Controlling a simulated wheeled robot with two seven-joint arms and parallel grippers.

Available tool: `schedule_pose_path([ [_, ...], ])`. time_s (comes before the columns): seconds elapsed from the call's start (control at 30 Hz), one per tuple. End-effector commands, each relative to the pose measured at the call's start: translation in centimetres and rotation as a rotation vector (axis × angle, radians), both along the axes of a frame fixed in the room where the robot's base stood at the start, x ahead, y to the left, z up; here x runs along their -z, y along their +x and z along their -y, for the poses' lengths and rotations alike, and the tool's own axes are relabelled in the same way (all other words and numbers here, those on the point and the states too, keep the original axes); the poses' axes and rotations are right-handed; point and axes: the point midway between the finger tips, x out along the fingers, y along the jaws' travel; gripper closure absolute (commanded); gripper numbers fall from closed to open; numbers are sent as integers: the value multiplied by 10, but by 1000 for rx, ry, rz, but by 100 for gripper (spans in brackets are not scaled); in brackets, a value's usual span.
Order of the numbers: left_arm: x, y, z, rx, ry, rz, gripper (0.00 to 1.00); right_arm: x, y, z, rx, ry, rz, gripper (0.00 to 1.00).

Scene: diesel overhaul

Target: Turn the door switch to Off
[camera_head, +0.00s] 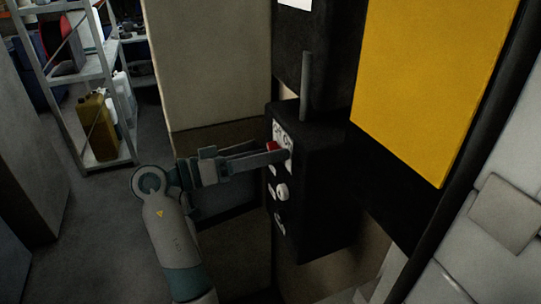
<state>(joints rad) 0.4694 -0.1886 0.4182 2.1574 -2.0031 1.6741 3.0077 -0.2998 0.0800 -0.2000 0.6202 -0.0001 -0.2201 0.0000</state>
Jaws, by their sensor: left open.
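A black switch box (312,200) is mounted on the wall right of the middle, with its marked face turned to the left. A red part (272,146) shows on that face near the top, close to white lettering. A pale round knob (282,192) sits lower on the same face. My left gripper (277,156) reaches in from the left with its fingers at the upper part of the face, beside the red part. It is open. The fingers partly hide the red part, and I cannot tell whether they touch it. My right gripper is not in view.
A grey conduit (306,86) rises from the top of the box. A large yellow panel (430,80) stands to the right. A metal shelf (92,70) with a yellow-brown canister (97,127) is at the back left. The floor (95,215) at left is clear.

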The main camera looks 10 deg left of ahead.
Motion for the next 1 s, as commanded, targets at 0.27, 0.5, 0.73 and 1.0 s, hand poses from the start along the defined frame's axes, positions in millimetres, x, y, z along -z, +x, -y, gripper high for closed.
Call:
schedule_pose_path([
  [0.27,-1,-2,-4,-1,-1,2,34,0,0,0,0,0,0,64],
  [0.5,-2,-16,-25,-2,-2,3,34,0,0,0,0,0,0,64],
  [0.73,-2,-32,-48,-2,-2,3,34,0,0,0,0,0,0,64],
  [1.0,0,-39,-58,-1,0,1,34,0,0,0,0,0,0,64],
])
